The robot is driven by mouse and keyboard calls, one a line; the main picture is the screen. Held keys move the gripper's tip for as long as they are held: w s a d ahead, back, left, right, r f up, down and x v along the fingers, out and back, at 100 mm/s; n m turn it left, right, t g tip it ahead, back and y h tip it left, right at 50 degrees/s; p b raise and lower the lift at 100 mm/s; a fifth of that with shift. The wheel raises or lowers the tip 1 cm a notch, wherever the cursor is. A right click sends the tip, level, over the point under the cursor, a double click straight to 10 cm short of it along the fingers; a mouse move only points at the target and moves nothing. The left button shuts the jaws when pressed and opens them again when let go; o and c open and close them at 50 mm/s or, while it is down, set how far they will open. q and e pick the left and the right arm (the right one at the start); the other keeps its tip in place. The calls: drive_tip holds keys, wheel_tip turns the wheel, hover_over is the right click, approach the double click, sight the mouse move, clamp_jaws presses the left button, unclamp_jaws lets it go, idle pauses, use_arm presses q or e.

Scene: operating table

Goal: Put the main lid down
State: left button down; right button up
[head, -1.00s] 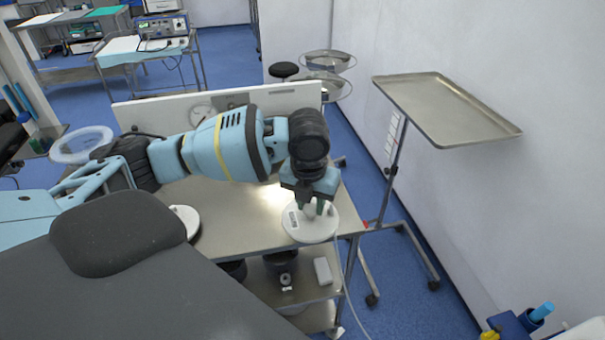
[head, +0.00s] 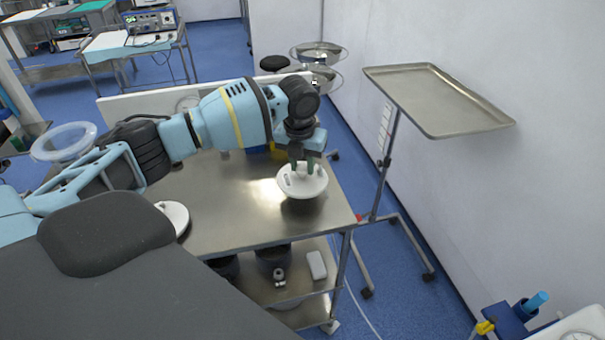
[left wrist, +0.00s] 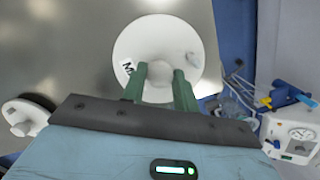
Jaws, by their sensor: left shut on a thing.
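The main lid (head: 291,189) is a white round disc with a knob in its middle. My left gripper (head: 304,168) is shut on its knob and holds the lid over the right part of the steel table, with a dark shadow beneath it. In the left wrist view the lid (left wrist: 150,38) lies across the fingertips of my left gripper (left wrist: 160,76), and part of a label with an "M" shows on it. The lid's underside is hidden. My right gripper is not in view.
The steel table (head: 235,215) is mostly bare in the middle. Another white round piece (head: 172,214) sits at its front left, partly behind a dark grey surface. A white panel (head: 140,107) runs along the back. A tray stand (head: 440,100) is to the right.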

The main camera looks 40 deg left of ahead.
sight(302, 168)
use_arm(q)
drive_tip(key=shift+f, duration=1.8)
drive_tip(key=c, duration=1.1)
unclamp_jaws()
drive_tip(key=shift+f, duration=0.15)
drive_tip(key=r, duration=0.4)
drive_tip(key=s+r, duration=0.1)
drive_tip(key=r, duration=0.3)
drive_tip(key=r+p, duration=0.1)
drive_tip(key=r, duration=0.3)
drive_tip(key=shift+s+d+r, duration=0.15)
drive_tip(key=shift+s+d, duration=0.05)
